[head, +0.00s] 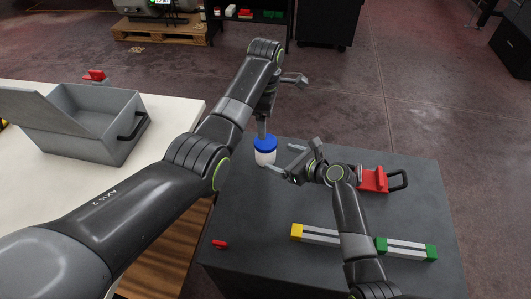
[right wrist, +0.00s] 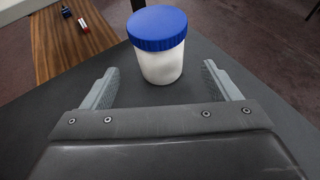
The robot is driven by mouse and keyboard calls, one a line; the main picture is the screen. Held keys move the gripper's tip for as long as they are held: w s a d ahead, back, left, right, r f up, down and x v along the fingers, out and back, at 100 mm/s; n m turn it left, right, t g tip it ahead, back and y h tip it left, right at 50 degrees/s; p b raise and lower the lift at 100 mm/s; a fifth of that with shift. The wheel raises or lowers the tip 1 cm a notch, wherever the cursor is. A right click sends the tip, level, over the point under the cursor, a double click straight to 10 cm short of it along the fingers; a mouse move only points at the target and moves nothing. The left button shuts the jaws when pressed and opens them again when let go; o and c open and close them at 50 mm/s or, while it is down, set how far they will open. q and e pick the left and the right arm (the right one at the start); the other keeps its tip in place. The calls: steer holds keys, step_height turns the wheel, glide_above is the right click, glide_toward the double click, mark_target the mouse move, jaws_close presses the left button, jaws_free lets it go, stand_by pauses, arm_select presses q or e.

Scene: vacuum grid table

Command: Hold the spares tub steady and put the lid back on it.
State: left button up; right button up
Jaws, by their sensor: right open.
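The spares tub (head: 265,158) is white and stands upright near the far left edge of the dark table. Its blue lid (head: 265,143) sits on its top; in the right wrist view the lid (right wrist: 157,28) looks level on the tub (right wrist: 160,65). I cannot tell whether it is fully seated. My right gripper (head: 280,159) is open, its fingers pointing at the tub from the right; in the right wrist view the tub is centred at the fingertips (right wrist: 160,72), with gaps both sides. My left gripper (head: 263,128) is directly above the lid, fingers down; its opening is hidden.
On the dark table (head: 270,220) lie a red block with a black handle (head: 374,180), a bar with yellow and green blocks (head: 320,236) and a small red piece (head: 220,244). A grey open bin (head: 95,140) stands on the white table at left.

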mark_target(266, 141)
steer(key=shift+x, duration=4.15)
steer(key=shift+c, duration=0.2)
steer(key=c, duration=1.7)
arm_select(q)
steer(key=shift+m, duration=2.3)
arm_select(e)
jaws_close()
arm_select(q)
steer(key=shift+f, duration=0.1)
steer(key=shift+f, duration=3.95)
